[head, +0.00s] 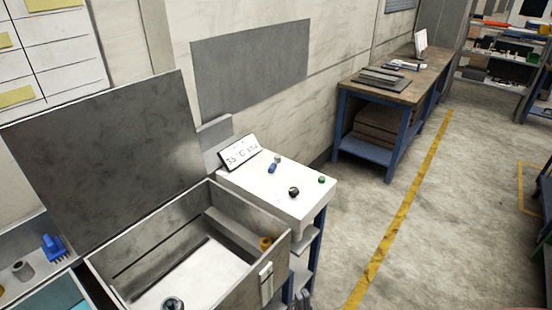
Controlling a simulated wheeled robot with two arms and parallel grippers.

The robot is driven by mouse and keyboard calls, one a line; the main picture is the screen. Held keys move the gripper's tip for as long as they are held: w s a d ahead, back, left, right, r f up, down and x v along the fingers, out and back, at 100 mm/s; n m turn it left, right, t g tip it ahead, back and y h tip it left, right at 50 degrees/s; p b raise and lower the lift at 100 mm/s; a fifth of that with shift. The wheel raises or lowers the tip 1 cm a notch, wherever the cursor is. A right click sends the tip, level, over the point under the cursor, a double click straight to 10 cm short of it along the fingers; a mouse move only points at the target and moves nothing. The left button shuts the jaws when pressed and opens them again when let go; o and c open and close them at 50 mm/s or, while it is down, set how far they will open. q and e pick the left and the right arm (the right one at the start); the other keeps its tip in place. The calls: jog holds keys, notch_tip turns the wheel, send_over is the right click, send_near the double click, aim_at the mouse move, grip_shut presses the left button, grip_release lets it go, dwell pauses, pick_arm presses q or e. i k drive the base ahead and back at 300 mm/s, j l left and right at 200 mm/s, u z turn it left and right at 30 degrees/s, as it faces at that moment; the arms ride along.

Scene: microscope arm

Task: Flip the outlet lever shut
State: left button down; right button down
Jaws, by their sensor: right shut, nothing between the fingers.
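An open-topped grey metal box (188,238) stands at the lower centre with its grey lid (110,145) raised. An upright white lever-like piece (266,284) is on the box's right outer wall. A small orange-brown fitting (265,243) is inside near the right corner. A small blue piece (272,168) sits on the white-topped unit (262,187) behind. I cannot tell for sure which is the outlet lever. My right gripper (304,298) shows only slightly at the bottom edge, right of the white piece, apart from it, shut and empty. My left gripper is not visible.
The white unit also carries a black knob (294,192), a green button (321,180) and a tilted display (239,153). A dark round item (172,303) lies in the box. A workbench (395,85) stands at the back right. The floor (440,210) is open on the right.

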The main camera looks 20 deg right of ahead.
aim_at(277, 158)
jog(key=i+l+u, duration=0.15)
jog(key=l, duration=0.5)
jog(key=i+l+u, duration=0.1)
jog(key=l, duration=0.5)
jog(key=i+l+u, duration=0.15)
jog(key=l, duration=0.5)
